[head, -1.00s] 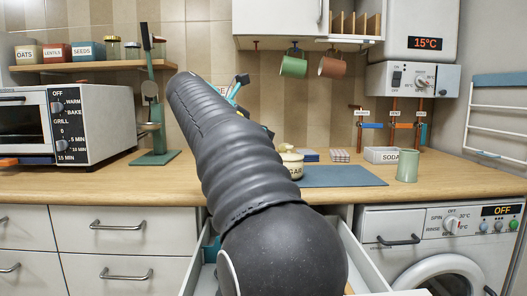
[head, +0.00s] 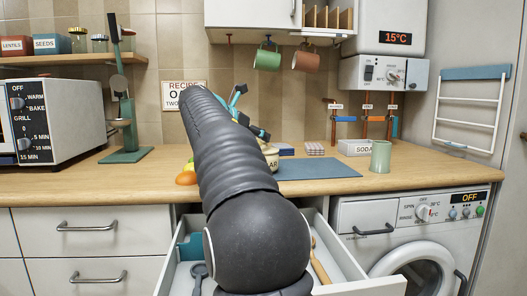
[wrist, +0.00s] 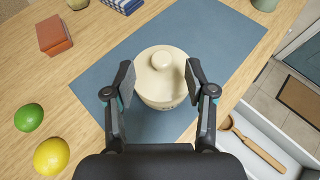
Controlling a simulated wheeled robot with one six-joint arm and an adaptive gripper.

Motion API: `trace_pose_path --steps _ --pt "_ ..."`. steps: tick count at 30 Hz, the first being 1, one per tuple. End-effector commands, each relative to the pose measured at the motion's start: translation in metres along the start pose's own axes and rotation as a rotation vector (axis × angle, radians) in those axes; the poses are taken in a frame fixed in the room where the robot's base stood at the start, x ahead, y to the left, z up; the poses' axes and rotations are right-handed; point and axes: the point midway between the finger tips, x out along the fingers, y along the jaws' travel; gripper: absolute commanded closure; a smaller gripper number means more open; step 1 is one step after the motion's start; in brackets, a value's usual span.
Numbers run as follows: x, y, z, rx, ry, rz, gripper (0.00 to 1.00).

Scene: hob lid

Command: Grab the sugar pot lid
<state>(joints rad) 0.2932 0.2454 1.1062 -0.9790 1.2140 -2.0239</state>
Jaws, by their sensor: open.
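The sugar pot (wrist: 157,92) is cream, with a round lid (wrist: 172,54) on top that has a knob (wrist: 161,60). My gripper (wrist: 158,72) is open, with one finger left and one right of the pot and lid, and gaps show on both sides. I cannot tell the height of the fingertips above the lid. In the head view the pot (head: 270,160) is partly hidden by my arm, and only part of my gripper shows behind it.
A lime (wrist: 29,117) and a lemon (wrist: 51,156) lie to the left, and a red-brown box (wrist: 55,34) is farther back. A green mug (head: 380,157) stands right of the blue mat (head: 318,169). An open drawer (head: 360,287) juts out below the worktop.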

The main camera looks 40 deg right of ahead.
Motion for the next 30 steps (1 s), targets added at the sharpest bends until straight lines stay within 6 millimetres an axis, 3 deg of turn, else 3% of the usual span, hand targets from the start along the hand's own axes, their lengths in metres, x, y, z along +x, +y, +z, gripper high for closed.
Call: trace_pose_path --steps 6,13,14,20,30 --pt "0.03 -0.002 0.001 0.001 0.001 -0.002 0.45" --pt "0.033 -0.002 0.001 0.001 0.001 0.0 0.45" --pt "0.033 -0.002 0.001 0.001 0.001 0.0 0.47" --pt "0.032 -0.002 0.001 0.001 0.001 0.0 0.97" --pt "0.032 -0.002 0.002 0.001 0.0 0.0 1.0"
